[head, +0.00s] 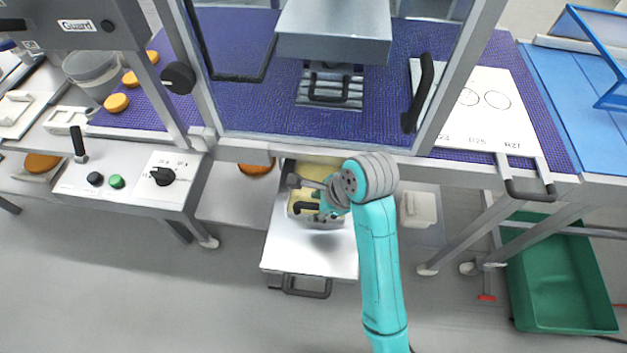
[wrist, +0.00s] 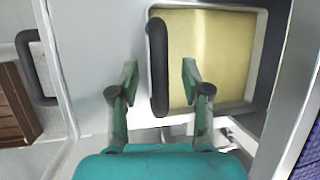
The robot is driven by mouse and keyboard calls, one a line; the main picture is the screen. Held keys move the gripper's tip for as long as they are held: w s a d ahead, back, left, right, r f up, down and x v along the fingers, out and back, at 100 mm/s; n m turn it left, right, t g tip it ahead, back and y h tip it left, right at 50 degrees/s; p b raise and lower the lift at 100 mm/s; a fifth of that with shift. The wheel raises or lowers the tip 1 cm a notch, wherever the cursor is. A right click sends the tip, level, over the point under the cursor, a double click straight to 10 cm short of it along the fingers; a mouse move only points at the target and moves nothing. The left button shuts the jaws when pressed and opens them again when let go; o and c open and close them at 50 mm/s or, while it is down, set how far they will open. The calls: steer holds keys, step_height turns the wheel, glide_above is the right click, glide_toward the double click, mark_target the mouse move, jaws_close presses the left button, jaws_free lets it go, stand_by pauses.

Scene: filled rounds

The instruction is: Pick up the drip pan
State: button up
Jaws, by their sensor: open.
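The drip pan (head: 305,195) is a grey rectangular pan with a pale yellow inside and a black bar handle. It sits on the pulled-out metal drawer (head: 302,255) below the machine, partly hidden by my arm. In the wrist view the pan (wrist: 222,55) fills the upper right, with its handle (wrist: 158,60) along its left side. My gripper (wrist: 160,82) is open, one finger on each side of the handle's line. I cannot tell how far it is above the handle. In the head view my gripper (head: 322,200) is over the pan, its fingers mostly hidden.
The drawer's own black handle (head: 300,288) is at its front. A machine frame and purple belt (head: 250,110) are above and behind. A control box (head: 130,180) stands left, a white container (head: 418,208) right of the drawer. A green bin (head: 560,280) is far right.

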steer(key=shift+w+a+f, duration=0.1)
steer(key=shift+a+f, duration=0.1)
steer(key=shift+f, duration=0.2)
jaws_close()
steer(key=shift+r, duration=0.3)
